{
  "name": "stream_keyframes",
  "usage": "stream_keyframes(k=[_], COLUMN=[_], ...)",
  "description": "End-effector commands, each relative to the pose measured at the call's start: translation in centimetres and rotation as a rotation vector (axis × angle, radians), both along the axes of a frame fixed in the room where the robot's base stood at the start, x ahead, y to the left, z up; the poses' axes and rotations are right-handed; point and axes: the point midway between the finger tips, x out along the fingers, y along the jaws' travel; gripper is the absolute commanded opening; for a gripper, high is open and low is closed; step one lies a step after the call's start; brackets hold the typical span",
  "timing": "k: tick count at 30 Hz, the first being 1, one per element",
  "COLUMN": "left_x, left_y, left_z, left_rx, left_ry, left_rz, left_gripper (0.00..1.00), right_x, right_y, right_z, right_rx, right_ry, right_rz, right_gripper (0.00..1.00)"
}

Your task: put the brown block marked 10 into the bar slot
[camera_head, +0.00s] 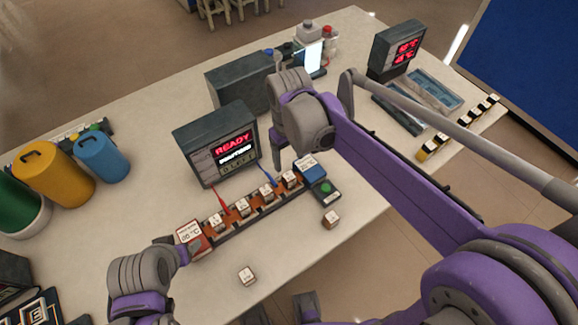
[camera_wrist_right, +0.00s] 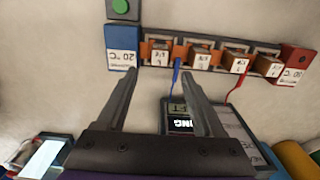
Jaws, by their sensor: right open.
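The bar (camera_head: 232,225) lies across the table with several brown blocks with white tops along it; it also shows in the right wrist view (camera_wrist_right: 180,64). One loose brown block (camera_head: 247,275) lies in front of the bar and another (camera_head: 331,219) lies near its blue end. Their marks are too small to read, so I cannot tell which is 10. My right gripper (camera_head: 278,160) is open behind the bar; its empty fingers (camera_wrist_right: 160,68) point toward the bar in the wrist view. My left arm is at lower left; its fingers are unclear.
A red end block (camera_head: 190,238) and a blue one (camera_head: 306,168) flank the bar, with a green-button box (camera_head: 325,190) beside the blue one. A display box (camera_head: 215,143) stands behind. Red and blue leads reach the bar. Canisters (camera_head: 100,157) stand left. The front table strip is mostly clear.

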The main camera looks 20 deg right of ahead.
Motion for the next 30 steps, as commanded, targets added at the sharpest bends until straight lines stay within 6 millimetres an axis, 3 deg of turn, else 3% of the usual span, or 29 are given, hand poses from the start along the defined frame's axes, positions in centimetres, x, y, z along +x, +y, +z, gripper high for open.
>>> stream_keyframes(k=[6, 14, 20, 24, 30], left_x=[0.1, 0.1, 0.1, 0.1, 0.1], left_y=[0.0, 0.0, 0.0, 0.0, 0.0], left_z=[0.2, 0.2, 0.2, 0.2, 0.2], left_rx=[0.000, 0.000, 0.000, 0.000, 0.000], left_ry=[-0.001, -0.001, -0.001, -0.001, -0.001], left_rz=[0.000, 0.000, 0.000, 0.000, 0.000], left_gripper=[0.69, 0.69, 0.69, 0.69, 0.69], right_x=[0.0, -1.2, -5.9, -9.5, -13.2], right_y=[0.0, -0.7, -3.1, -4.8, -6.2], right_z=[2.4, 2.6, 1.3, -0.5, -3.1], right_rx=[0.000, 0.005, 0.028, 0.048, 0.071], right_ry=[0.000, -0.031, -0.168, -0.284, -0.408], right_rz=[0.000, -0.025, -0.131, -0.217, -0.308], right_gripper=[0.69, 0.69, 0.69, 0.69, 0.69])
